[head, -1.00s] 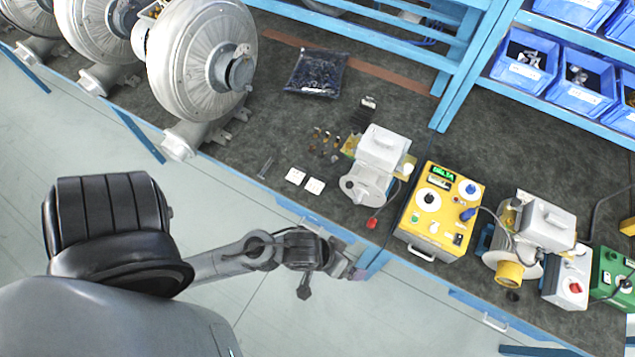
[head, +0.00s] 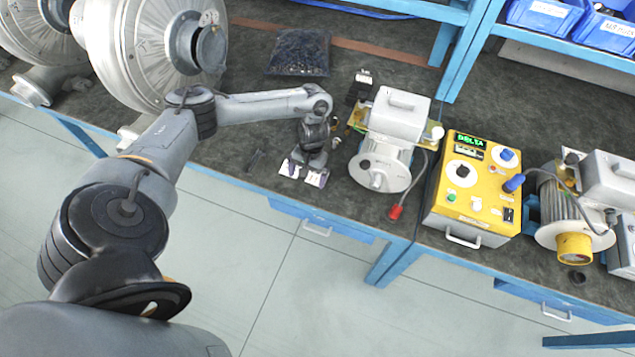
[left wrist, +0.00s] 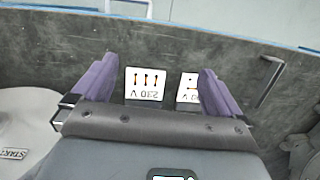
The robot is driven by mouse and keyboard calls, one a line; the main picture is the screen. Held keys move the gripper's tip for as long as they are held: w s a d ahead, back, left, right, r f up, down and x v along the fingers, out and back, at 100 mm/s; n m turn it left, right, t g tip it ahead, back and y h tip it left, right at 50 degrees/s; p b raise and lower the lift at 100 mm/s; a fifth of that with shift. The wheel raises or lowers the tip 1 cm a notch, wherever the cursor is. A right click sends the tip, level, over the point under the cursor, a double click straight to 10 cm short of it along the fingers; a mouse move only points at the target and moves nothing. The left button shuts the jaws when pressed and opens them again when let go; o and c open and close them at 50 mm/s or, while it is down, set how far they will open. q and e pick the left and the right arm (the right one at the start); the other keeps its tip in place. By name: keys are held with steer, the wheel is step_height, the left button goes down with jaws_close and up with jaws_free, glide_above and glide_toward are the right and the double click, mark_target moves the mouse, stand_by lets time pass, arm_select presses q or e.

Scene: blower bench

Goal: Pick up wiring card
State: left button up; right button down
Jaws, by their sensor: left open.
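Two small white wiring cards lie on the dark bench mat near its front edge. In the left wrist view, one card (left wrist: 144,83) shows three dark strokes and "230 V" upside down. The second card (left wrist: 187,87) is partly hidden by the right-hand finger. My left gripper (left wrist: 157,72) is open, its purple fingers on either side of the first card, nothing held. In the head view the gripper (head: 307,171) is over the cards, which show only in part, as a left card (head: 287,169) and a right card (head: 318,179). I cannot tell the fingers' height. My right gripper is not in view.
A grey motor unit (head: 385,160) with a red-tipped cable stands just right of the gripper. A yellow control box (head: 475,185) is farther right. A large blower (head: 150,45) stands left, and a dark bag of parts (head: 299,52) lies behind. A thin dark piece (head: 256,158) lies left of the cards.

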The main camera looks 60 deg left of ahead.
arm_select(q)
step_height(320, 180, up, 3)
steer(key=t+b, duration=0.2)
glide_above(317, 176)
steer(key=f, duration=0.1)
steer(key=f+b, duration=0.2)
steer(key=f, duration=0.1)
steer(key=shift+w+d+y, duration=0.15)
steer(key=shift+w+y, duration=0.15)
steer(key=shift+f, duration=0.5)
steer(key=f, duration=0.1)
steer(key=f+b, duration=0.1)
steer(key=f, duration=0.2)
steer(key=shift+s, duration=0.35)
steer(key=shift+f+b, duration=0.3)
steer(key=shift+f, duration=0.25)
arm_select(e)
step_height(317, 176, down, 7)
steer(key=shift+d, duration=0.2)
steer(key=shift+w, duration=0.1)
arm_select(q)
steer(key=c, duration=1.1)
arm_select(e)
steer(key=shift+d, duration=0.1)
